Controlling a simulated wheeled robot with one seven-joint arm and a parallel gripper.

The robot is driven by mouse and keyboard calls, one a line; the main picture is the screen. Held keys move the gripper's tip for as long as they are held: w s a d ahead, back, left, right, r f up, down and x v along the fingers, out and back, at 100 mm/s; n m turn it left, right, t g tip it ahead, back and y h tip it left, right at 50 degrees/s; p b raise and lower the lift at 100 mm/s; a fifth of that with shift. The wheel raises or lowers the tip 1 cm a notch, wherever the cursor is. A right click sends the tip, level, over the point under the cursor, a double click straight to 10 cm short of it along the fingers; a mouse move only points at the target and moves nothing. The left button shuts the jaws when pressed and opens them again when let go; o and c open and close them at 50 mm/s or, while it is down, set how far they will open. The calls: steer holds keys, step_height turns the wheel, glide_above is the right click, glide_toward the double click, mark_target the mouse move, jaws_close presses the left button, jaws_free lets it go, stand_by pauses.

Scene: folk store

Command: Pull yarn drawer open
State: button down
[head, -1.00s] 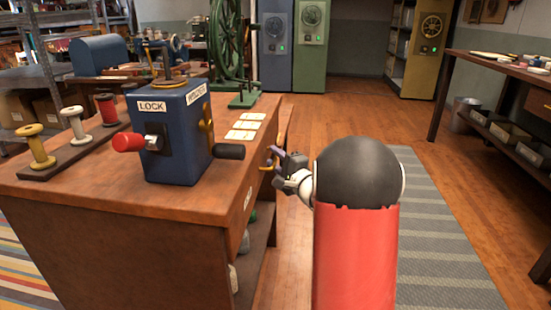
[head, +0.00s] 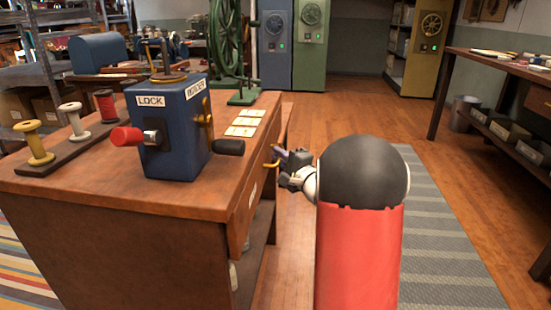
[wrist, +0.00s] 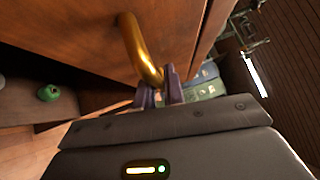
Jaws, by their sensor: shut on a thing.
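The drawer (head: 256,192) is in the right side of the wooden counter, under its top. Its front stands slightly out from the counter. In the wrist view the drawer front (wrist: 75,40) fills the upper left. A curved brass handle (wrist: 136,45) is on it, and it also shows in the head view (head: 271,165). My gripper (wrist: 160,92) is shut on the lower end of this handle. In the head view my gripper (head: 280,156) is at the handle, right of the counter. The drawer's inside is hidden.
A blue box labelled LOCK (head: 178,130) and a rack of spools (head: 75,138) stand on the counter (head: 105,190). A green ball (wrist: 48,93) sits on the shelf below. Wooden floor and a grey striped rug (head: 440,240) lie clear to the right.

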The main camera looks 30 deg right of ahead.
steer(key=s+d+b, duration=0.4)
steer(key=s+d, duration=0.2)
steer(key=d, duration=0.3)
steer(key=s+d+b, duration=0.4)
steer(key=s+d, duration=0.3)
steer(key=d, duration=0.3)
steer(key=shift+b, duration=0.3)
steer(key=c, duration=1.5)
jaws_free()
steer(key=v, duration=0.7)
steer(key=shift+s, duration=0.4)
steer(key=shift+f, duration=0.15)
